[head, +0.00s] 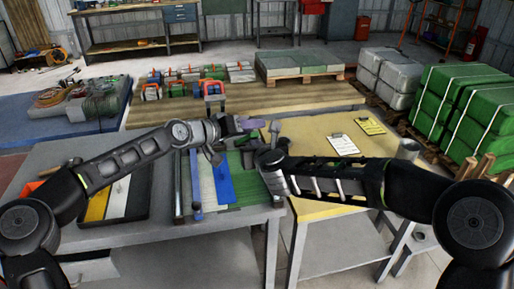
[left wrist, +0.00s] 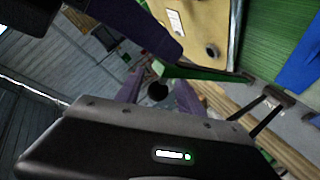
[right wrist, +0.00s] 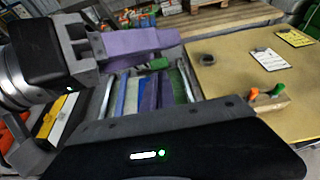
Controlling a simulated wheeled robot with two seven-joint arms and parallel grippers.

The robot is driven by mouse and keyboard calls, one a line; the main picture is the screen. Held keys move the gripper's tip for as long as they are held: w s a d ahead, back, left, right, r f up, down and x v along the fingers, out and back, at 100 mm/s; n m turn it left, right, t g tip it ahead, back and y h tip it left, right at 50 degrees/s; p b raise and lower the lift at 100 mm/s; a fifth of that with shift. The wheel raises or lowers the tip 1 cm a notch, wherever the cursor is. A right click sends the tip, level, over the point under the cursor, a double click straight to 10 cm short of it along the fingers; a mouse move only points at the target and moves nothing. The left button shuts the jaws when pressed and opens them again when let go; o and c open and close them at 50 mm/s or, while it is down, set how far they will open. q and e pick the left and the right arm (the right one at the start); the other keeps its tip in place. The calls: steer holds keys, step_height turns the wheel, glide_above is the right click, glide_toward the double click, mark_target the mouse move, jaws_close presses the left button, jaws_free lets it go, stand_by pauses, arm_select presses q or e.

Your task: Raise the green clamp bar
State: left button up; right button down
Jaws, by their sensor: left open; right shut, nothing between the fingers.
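The green clamp bar (left wrist: 208,74) shows in the left wrist view as a narrow green bar, just beyond my left gripper's fingertips. Contact cannot be told. In the head view, the grippers largely hide it. My left gripper (head: 252,124) is open above the back of the grey bench; its spread purple fingers (left wrist: 158,88) show in the left wrist view. My right gripper (head: 272,136) is shut and empty, just right of and lower than the left one. Its purple fingers (right wrist: 150,92) point over the bench in the right wrist view.
The grey bench (head: 240,222) carries a blue bar (head: 223,178), green-striped material and a dark tray (head: 128,196). A yellow-topped table (head: 305,137) with clipboards (head: 342,145) stands to the right. Green bales (head: 462,105) are beyond it. A pallet (head: 300,66) stands behind.

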arm_select(q)
steer(key=v, duration=1.1)
steer(key=s+d+f+g, duration=0.2)
steer(key=s+d+f, duration=0.3)
steer(key=f, duration=0.4)
steer(key=s+d+f+g, duration=0.2)
steer(key=d+f, duration=0.4)
steer(key=f, duration=0.3)
steer(key=s+d+f+n+g+y, duration=0.1)
steer(key=s+d+f+g, duration=0.15)
steer(key=s+f, duration=0.45)
steer(key=s+d+f+g, duration=0.1)
steer(key=s+d+f, duration=0.4)
steer(key=f, duration=0.5)
steer(key=s+a+f+y, duration=0.1)
steer(key=s+a+f, duration=0.2)
steer(key=s, duration=0.3)
steer(key=s+a+f+g+y, duration=0.1)
steer(key=s+a+f+y, duration=0.1)
steer(key=s+a+f, duration=0.2)
steer(key=s+a+f+n+g+y, duration=0.1)
steer(key=s+a+f, duration=0.2)
steer(key=s, duration=0.6)
step_height(320, 180, down, 3)
steer(key=shift+s+r+y, duration=0.15)
steer(key=shift+s+y, duration=0.1)
steer(key=shift+y, duration=0.05)
